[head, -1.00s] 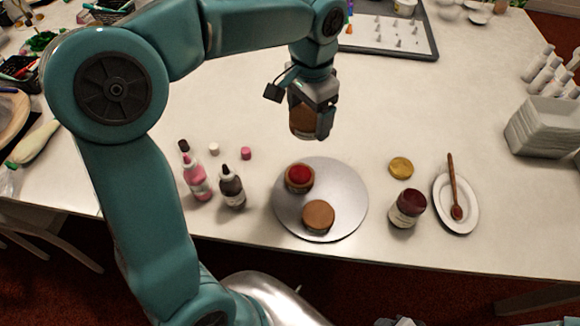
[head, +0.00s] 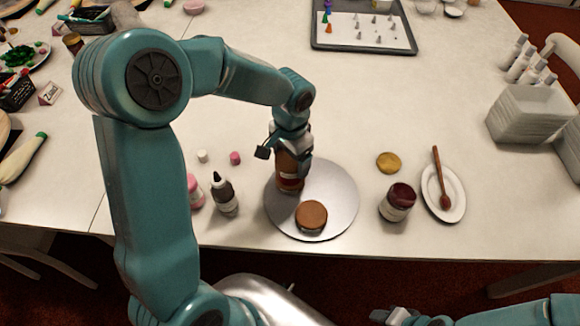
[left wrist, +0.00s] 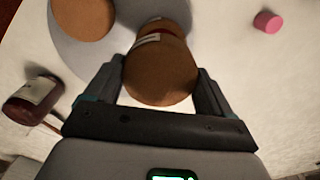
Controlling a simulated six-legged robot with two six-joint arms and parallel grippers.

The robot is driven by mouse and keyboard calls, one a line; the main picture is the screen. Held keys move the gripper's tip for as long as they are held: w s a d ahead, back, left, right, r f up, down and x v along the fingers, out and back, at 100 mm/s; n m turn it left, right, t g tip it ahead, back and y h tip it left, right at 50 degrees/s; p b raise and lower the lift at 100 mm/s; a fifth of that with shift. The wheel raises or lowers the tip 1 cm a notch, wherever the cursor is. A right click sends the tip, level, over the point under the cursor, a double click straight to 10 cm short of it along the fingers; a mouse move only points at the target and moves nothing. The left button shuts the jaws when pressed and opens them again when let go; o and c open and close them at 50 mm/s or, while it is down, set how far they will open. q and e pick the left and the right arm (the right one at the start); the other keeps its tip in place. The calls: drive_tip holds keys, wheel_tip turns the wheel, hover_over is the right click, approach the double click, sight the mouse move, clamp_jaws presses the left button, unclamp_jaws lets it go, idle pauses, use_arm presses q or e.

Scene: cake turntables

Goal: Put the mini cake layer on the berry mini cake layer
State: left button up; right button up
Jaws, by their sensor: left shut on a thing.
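My left gripper (head: 294,155) is shut on a brown mini cake layer (head: 287,165), which also fills the middle of the left wrist view (left wrist: 160,75). It holds this layer over the berry mini cake layer (head: 290,184), at the back left of the round silver turntable (head: 340,195). The berry layer is mostly hidden; a reddish band shows between the two. I cannot tell whether they touch. Another plain brown layer (head: 311,216) sits at the front of the turntable. Part of my right gripper (head: 402,317) shows at the bottom edge; its jaws are unclear.
Dark (head: 224,195) and pink bottles stand left of the turntable. To the right are a dark red jar (head: 397,202), a gold lid (head: 388,162) and a white plate (head: 431,190) with a wooden spoon.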

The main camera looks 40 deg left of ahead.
sight(290, 168)
use_arm(q)
wheel_tip(290, 168, down, 4)
drive_tip(key=shift+s+a+r, duration=0.1)
drive_tip(key=shift+f, duration=0.3)
drive_tip(key=shift+f+b, duration=0.15)
drive_tip(key=shift+b, duration=0.15)
drive_tip(key=o, duration=0.9)
